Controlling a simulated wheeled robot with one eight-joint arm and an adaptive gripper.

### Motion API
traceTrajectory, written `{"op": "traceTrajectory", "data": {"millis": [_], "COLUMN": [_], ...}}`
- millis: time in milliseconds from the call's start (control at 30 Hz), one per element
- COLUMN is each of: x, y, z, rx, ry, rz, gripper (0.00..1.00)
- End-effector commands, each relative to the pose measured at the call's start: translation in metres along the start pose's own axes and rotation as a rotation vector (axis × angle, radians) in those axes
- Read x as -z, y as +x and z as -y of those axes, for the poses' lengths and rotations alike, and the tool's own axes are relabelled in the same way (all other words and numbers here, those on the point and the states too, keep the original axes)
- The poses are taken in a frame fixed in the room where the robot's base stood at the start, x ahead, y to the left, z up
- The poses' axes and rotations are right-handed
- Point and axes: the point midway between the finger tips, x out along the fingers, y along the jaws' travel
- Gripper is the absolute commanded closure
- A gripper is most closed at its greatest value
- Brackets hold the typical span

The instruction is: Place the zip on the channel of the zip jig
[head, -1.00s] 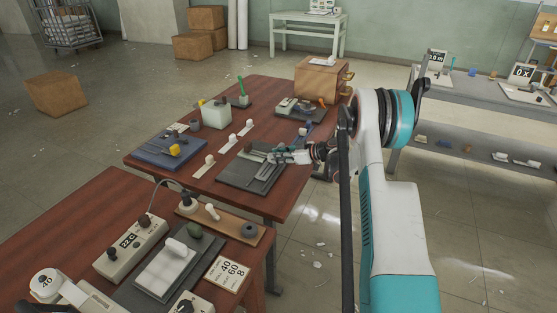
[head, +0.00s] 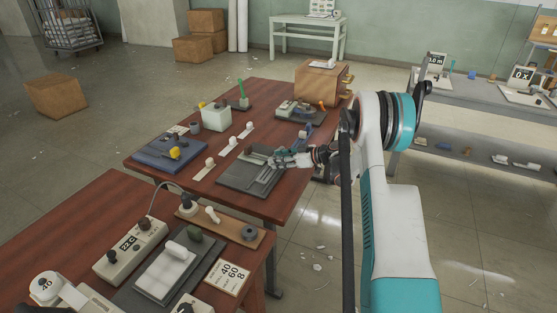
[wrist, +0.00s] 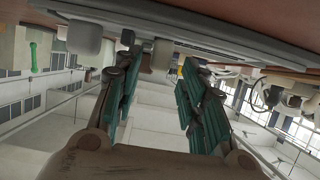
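The zip jig (head: 240,178) appears to be the dark grey board at the table's right edge, with long light lines along it that look like its channel (head: 265,180). I cannot tell whether a zip lies in it. Pale strips with white knobs, perhaps zips (head: 203,171), lie to its left. My gripper (head: 276,161) is low at the jig's far right side. In the wrist view my gripper (wrist: 160,62) has its teal-lined fingers apart. A small pale block (wrist: 161,54) shows between the fingertips, nearer the left finger; I see no finger closed on it.
A blue board with a yellow piece (head: 175,153), a pale box (head: 215,118) and a cardboard box (head: 318,80) share the table. A nearer table holds a control box (head: 130,248) and a white pad (head: 168,268). Open floor (head: 320,235) lies to the right.

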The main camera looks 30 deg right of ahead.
Motion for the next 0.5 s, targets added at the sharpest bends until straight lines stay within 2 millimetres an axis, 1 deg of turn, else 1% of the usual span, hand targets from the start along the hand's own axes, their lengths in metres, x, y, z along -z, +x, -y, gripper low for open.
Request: {"op": "traceTrajectory", "data": {"millis": [33, 300, 400, 500], "x": [0.001, 0.002, 0.002, 0.001], "y": [-0.011, -0.067, -0.085, -0.099], "z": [-0.001, -0.001, -0.001, -0.001], "rx": [-0.004, -0.004, -0.004, -0.002], "ry": [0.002, 0.002, 0.002, 0.0], "rz": [0.0, 0.0, 0.0, 0.0], "gripper": [0.62, 0.62, 0.62, 0.62]}}
